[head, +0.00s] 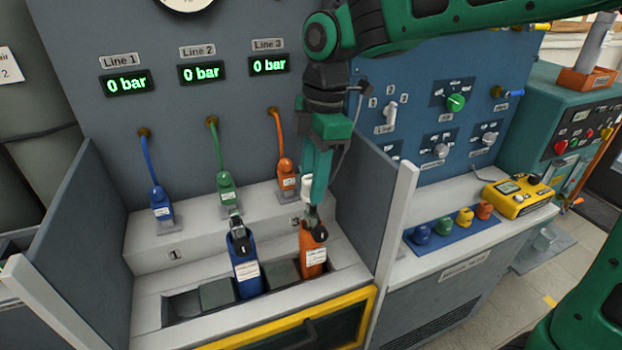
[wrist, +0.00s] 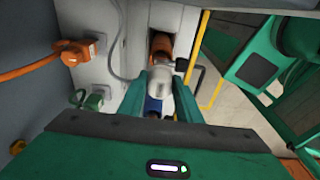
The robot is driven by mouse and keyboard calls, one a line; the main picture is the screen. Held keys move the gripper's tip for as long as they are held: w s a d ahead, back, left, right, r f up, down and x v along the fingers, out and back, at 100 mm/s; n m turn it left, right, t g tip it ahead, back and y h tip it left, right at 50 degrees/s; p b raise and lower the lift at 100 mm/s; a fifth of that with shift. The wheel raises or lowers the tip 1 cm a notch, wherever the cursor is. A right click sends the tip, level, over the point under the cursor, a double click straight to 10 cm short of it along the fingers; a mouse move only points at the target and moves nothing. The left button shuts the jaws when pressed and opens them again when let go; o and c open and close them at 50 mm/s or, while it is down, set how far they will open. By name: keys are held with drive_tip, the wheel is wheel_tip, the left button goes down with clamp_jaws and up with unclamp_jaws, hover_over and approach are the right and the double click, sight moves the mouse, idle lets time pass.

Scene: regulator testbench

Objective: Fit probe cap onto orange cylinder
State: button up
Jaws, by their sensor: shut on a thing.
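The orange cylinder (head: 313,258) stands in the right part of the bench recess, with a white label and a dark and metal valve top. Its orange body also shows in the wrist view (wrist: 162,43). My gripper (head: 311,196) is right above the cylinder, pointing down, and is shut on the probe cap (head: 307,184). In the wrist view the pale grey cap (wrist: 160,82) sits between the two green fingers and overlaps the cylinder's top. I cannot tell whether the cap touches the valve or is seated on it.
A blue cylinder (head: 246,270) stands left of the orange one in the same recess. Blue, green and orange hose connectors (head: 286,178) sit on the ledge behind. A grey partition (head: 393,235) rises close on the right. A yellow-framed drawer front (head: 345,322) lies below.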

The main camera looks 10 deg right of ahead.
drive_tip(key=shift+f, duration=1.85)
idle(0.8)
drive_tip(key=o, duration=1.2)
drive_tip(key=shift+c, duration=0.2)
drive_tip(key=r, duration=0.7)
drive_tip(key=d+r, duration=0.1)
drive_tip(key=r, duration=0.2)
drive_tip(key=shift+w+d+r, duration=0.1)
drive_tip(key=shift+w+r, duration=0.15)
drive_tip(key=shift+r, duration=0.05)
